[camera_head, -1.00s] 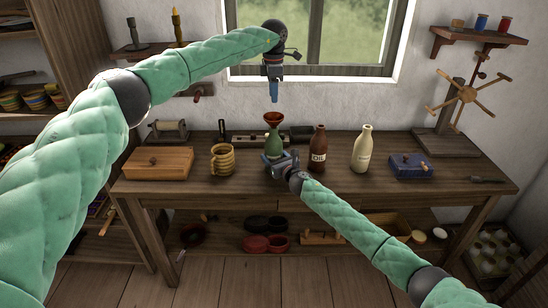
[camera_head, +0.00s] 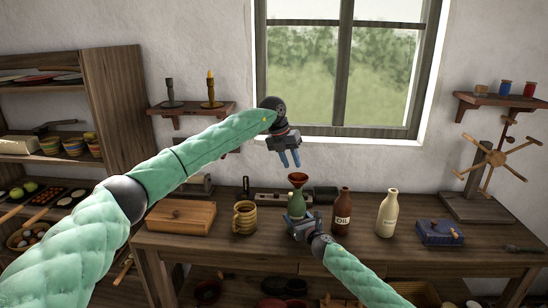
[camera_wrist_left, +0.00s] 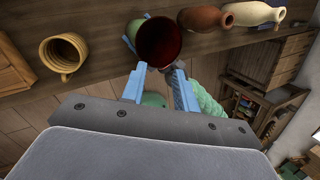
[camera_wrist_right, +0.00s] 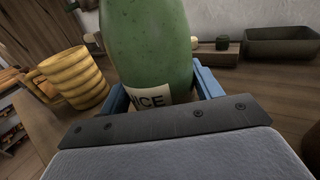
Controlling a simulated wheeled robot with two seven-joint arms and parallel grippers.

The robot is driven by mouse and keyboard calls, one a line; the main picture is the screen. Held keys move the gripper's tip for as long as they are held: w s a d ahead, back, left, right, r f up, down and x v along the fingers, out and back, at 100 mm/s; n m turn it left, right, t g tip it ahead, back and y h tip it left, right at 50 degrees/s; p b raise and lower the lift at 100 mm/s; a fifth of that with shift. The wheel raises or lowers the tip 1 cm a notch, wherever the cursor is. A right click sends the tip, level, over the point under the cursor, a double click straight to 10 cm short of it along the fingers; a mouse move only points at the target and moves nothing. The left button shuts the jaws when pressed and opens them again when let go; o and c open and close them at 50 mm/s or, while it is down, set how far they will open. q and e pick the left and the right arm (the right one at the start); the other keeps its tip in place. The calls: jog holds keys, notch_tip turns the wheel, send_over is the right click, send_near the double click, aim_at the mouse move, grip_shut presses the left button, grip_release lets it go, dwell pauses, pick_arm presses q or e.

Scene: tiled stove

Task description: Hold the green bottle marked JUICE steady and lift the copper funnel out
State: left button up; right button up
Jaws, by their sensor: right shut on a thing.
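The green bottle (camera_head: 297,208) stands upright on the workbench. The copper funnel (camera_head: 298,180) sits in its mouth. My right gripper (camera_head: 302,226) is shut on the bottle low on its body; the right wrist view shows the bottle (camera_wrist_right: 150,45) between the fingers, with part of its label reading "ICE". My left gripper (camera_head: 290,163) is open and empty, just above and slightly left of the funnel in the head view. The left wrist view shows the funnel's dark red bowl (camera_wrist_left: 160,42) beyond the spread fingertips (camera_wrist_left: 158,75). The funnel's stem is hidden.
A brown OIL bottle (camera_head: 342,212) and a cream bottle (camera_head: 387,214) stand right of the green bottle. A ribbed yellow mug (camera_head: 245,217) and a wooden box (camera_head: 181,217) stand left. A blue box (camera_head: 440,232) lies farther right. Dark trays are behind.

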aim_at(290, 179)
pick_arm(q)
jog(key=s+a+r+n+t+h, duration=0.1)
jog(key=a+r+n+t+h, duration=0.1)
jog(key=a+n, duration=0.5)
jog(key=shift+n, duration=0.8)
jog(key=x, duration=0.8)
jog(key=d+x, duration=0.1)
jog(key=x, duration=0.3)
jog(key=shift+s+d+f, duration=0.1)
jog(key=shift+s, duration=0.2)
grip_shut()
